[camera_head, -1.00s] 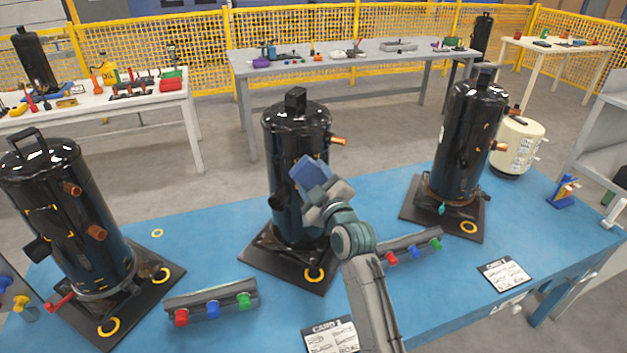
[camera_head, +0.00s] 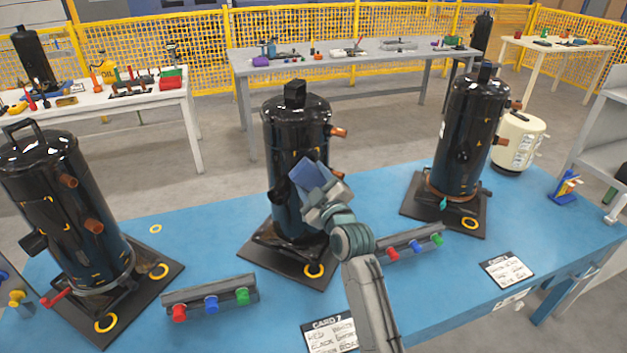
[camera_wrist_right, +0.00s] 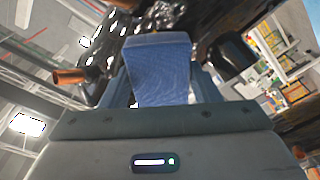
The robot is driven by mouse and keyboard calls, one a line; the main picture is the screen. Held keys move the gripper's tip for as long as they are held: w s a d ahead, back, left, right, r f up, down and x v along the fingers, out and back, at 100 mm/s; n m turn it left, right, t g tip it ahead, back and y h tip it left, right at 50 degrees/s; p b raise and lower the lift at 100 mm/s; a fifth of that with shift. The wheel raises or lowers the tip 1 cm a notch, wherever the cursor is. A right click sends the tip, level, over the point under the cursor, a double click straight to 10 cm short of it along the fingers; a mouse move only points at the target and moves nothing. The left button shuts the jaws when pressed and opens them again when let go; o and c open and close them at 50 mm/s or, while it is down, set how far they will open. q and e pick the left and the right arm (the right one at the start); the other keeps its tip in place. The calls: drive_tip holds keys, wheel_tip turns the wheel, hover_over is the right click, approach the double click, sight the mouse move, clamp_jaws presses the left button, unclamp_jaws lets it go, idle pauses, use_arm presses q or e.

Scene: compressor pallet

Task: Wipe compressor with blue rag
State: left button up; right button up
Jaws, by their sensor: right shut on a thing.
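Three black compressors stand on dark base plates on the blue table. The middle compressor (camera_head: 291,125) is in front of my right gripper (camera_head: 318,190). My right gripper is shut on the blue rag (camera_head: 316,176), which is against or very near the front of the middle compressor's body; contact cannot be told for sure. In the right wrist view the rag (camera_wrist_right: 160,68) sits between the fingers, with the glossy black compressor (camera_wrist_right: 128,30) behind it and a copper stub (camera_wrist_right: 70,76) at the left. The left compressor (camera_head: 75,205) and right compressor (camera_head: 467,140) stand apart from the gripper. My left gripper is not seen.
The blue table (camera_head: 190,240) holds button strips (camera_head: 210,297) with red, blue and green knobs and white cards (camera_head: 506,270). A cream tank (camera_head: 518,142) stands beyond the right compressor. Tool tables and a yellow fence (camera_head: 330,25) lie behind.

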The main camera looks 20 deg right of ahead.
drive_tip(key=shift+f, duration=0.1)
drive_tip(key=shift+s+f+p, duration=0.1)
drive_tip(key=shift+s+p, duration=0.25)
drive_tip(key=shift+s, duration=0.5)
drive_tip(key=shift+s+d, duration=0.1)
drive_tip(key=shift+s, duration=1.9)
drive_tip(key=shift+s+p, duration=0.1)
drive_tip(key=shift+p, duration=0.2)
drive_tip(key=shift+s, duration=1.45)
